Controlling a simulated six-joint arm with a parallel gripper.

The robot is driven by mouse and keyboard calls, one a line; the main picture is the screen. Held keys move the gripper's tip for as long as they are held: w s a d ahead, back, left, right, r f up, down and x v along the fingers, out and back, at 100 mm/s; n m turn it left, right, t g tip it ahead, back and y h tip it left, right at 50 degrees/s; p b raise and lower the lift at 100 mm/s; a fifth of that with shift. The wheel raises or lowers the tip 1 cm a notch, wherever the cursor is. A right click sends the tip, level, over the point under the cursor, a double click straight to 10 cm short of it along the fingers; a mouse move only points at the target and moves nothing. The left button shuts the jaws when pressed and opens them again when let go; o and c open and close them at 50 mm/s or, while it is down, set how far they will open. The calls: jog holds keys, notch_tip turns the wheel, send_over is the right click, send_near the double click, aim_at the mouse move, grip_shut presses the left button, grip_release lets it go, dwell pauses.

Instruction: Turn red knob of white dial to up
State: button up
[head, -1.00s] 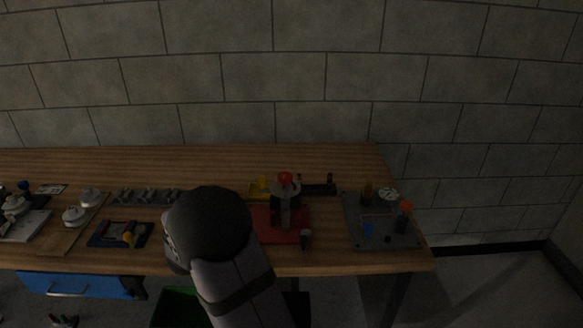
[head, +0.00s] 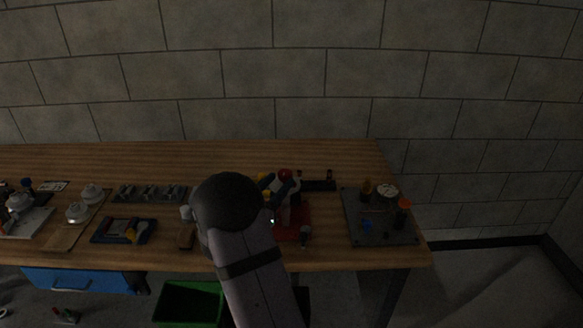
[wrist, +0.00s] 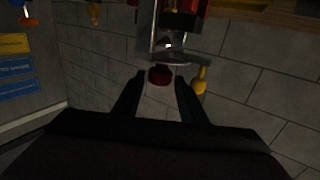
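A dark red knob (head: 286,174) tops a grey upright device on a red base (head: 305,218) in the head view. The knob (wrist: 160,77) also shows in the wrist view, below the device's grey metal body (wrist: 168,45). My gripper (head: 281,184) is at the knob in the head view. In the wrist view my gripper (wrist: 159,83) is open, with one dark finger on each side of the knob and small gaps between. A round white dial face (head: 387,190) shows on the grey board at the right. I cannot tell whether the knob belongs to it.
The grey board (head: 378,225) carries small orange and blue parts. A yellow part (wrist: 200,82) is close to the right finger in the wrist view. A dark rack (head: 152,193) and a blue tray (head: 104,237) are at the left. The back of the wooden table (head: 200,157) is clear.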

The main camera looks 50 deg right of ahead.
jog(key=p+x, duration=0.2)
jog(key=x, duration=0.6)
jog(key=shift+d, duration=0.2)
jog(key=shift+w, duration=0.1)
jog(key=c, duration=0.8)
